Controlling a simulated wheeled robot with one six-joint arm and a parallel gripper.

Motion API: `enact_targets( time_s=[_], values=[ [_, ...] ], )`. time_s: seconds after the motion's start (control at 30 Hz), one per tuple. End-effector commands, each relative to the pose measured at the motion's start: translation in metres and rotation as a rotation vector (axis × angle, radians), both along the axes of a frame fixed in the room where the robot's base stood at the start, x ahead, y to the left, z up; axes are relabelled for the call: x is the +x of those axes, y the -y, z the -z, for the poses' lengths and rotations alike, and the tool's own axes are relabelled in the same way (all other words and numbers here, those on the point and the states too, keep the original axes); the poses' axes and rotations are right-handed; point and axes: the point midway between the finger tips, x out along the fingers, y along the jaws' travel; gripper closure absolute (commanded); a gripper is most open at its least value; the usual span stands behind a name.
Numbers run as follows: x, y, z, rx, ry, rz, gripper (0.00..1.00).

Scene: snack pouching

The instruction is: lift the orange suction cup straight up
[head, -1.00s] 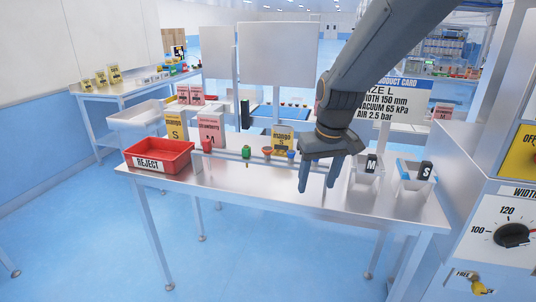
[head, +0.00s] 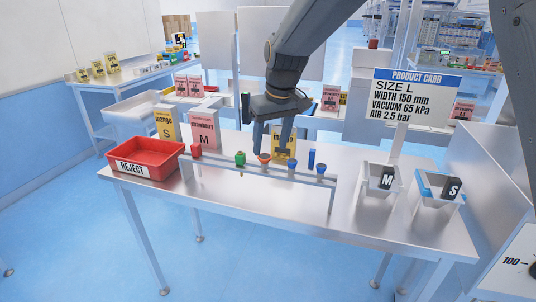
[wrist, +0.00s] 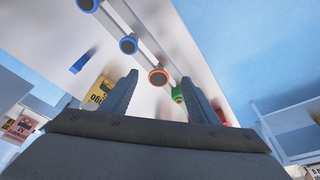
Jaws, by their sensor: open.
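The orange suction cup (head: 265,157) sits on a narrow metal rail (head: 222,161) on the steel table, in a row with other cups. In the wrist view the orange cup (wrist: 159,77) shows as a dark disc with an orange rim, in line between my two fingertips. My gripper (head: 271,149) points down over the rail with its fingers apart, around or just above the orange cup. I cannot tell how deep the fingers reach. Nothing is held.
A green cup (head: 240,158) stands close on the left of the orange one, and a blue cup (head: 292,162) close on the right. A red reject bin (head: 170,166) is at the left end. Small white bins (head: 377,184) stand at the right. The front table strip is clear.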

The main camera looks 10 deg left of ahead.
Motion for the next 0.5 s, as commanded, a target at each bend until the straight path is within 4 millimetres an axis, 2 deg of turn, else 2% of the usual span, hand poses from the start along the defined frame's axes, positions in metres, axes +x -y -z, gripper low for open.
enact_targets(
  time_s=[0.13, 0.5],
  values=[
    [0.002, -0.002, 0.006, -0.001, -0.001, 0.000, 0.45],
    [0.011, -0.011, 0.036, 0.000, -0.001, 0.001, 0.45]
  ],
)
